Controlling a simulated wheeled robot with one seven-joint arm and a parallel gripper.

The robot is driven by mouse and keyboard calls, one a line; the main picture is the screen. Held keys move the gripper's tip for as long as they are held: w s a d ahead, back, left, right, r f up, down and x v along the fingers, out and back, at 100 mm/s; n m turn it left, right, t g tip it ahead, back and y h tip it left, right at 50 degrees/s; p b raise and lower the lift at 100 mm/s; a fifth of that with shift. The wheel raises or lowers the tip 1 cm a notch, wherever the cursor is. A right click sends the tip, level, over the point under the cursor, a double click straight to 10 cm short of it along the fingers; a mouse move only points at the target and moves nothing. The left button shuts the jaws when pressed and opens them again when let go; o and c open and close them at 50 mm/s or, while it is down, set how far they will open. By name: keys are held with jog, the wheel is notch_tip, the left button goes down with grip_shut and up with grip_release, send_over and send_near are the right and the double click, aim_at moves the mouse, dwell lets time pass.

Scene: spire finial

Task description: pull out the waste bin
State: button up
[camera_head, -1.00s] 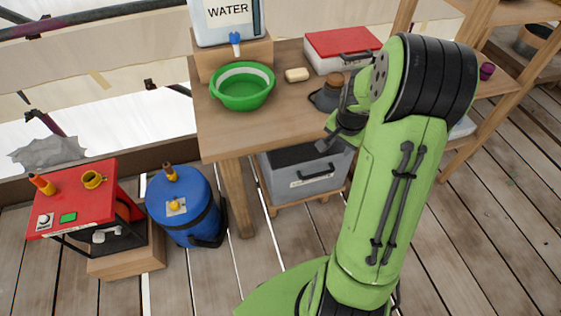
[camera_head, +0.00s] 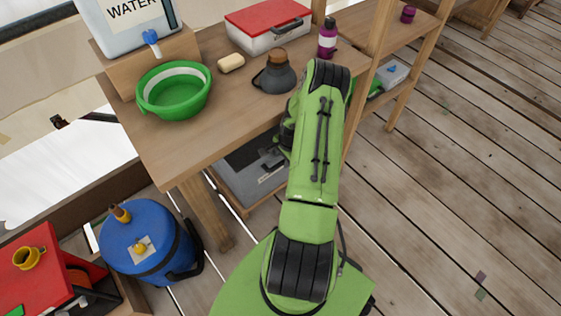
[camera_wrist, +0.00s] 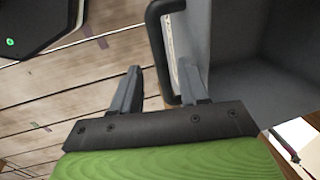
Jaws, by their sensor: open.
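The waste bin (camera_head: 247,182) is a grey box under the wooden table, partly hidden by my arm in the head view. In the wrist view its grey wall (camera_wrist: 270,85) fills the right side, with a black bar handle (camera_wrist: 156,40) standing out from it. My gripper (camera_wrist: 158,70) is open. One finger is on the outer side of the handle and the other is on the bin side, so the handle's lower part lies between them. I cannot tell whether either finger touches it. In the head view my gripper (camera_head: 270,157) is at the bin's front, partly hidden.
The table (camera_head: 215,130) above carries a green basin (camera_head: 174,105), soap, a dark flask (camera_head: 277,75) and a red-lidded box (camera_head: 265,22). A blue drum (camera_head: 145,245) stands left of the bin. Plank floor (camera_head: 450,190) is open to the right.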

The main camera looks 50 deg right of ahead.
jog(key=f, duration=0.2)
jog(key=shift+w+f+b, duration=0.3)
grip_shut()
